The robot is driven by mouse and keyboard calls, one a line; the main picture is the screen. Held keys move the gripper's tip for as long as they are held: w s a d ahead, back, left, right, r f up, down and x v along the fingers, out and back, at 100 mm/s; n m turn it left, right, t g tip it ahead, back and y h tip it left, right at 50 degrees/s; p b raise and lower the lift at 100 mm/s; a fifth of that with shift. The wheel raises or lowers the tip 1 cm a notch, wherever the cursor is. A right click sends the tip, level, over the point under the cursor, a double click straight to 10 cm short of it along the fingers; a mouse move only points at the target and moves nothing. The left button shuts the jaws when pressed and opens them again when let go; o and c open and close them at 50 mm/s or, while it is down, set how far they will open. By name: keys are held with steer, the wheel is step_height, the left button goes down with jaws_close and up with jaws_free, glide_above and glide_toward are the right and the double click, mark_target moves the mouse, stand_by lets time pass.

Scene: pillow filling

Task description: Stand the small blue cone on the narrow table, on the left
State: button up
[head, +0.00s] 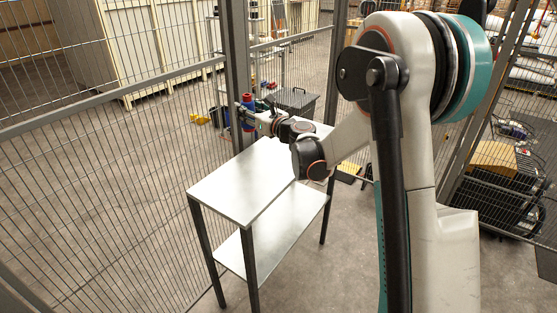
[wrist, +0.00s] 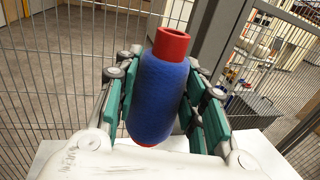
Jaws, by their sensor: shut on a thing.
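The small blue cone (wrist: 158,95) is a blue-wound yarn body with a red core showing at its top and a little red at its bottom. It stands between the teal fingers of my gripper (wrist: 163,88), which is shut on it, and is slightly tilted in the wrist view. In the head view the cone (head: 248,117) and my gripper (head: 257,119) are at the far end of the narrow table (head: 235,188), by its back left edge. I cannot tell whether the cone's base touches the tabletop. My wrist hides part of the table's far end.
The tabletop is bare where visible, and its lower shelf (head: 285,225) is empty. A wire mesh fence (head: 100,170) with a dark post (head: 237,70) runs close along the left and behind. A dark grey bin (head: 296,101) stands beyond the table.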

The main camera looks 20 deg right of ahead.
steer(key=shift+w+f, duration=0.1)
steer(key=shift+w, duration=0.15)
steer(key=shift+y, duration=0.3)
step_height(320, 180, down, 20)
steer(key=b, duration=0.7)
steer(key=shift+r, duration=0.35)
steer(key=o, duration=1.1)
steer(key=shift+o, duration=0.2)
steer(key=p+v, duration=0.3)
steer(key=v, duration=0.9)
steer(key=shift+a, duration=0.1)
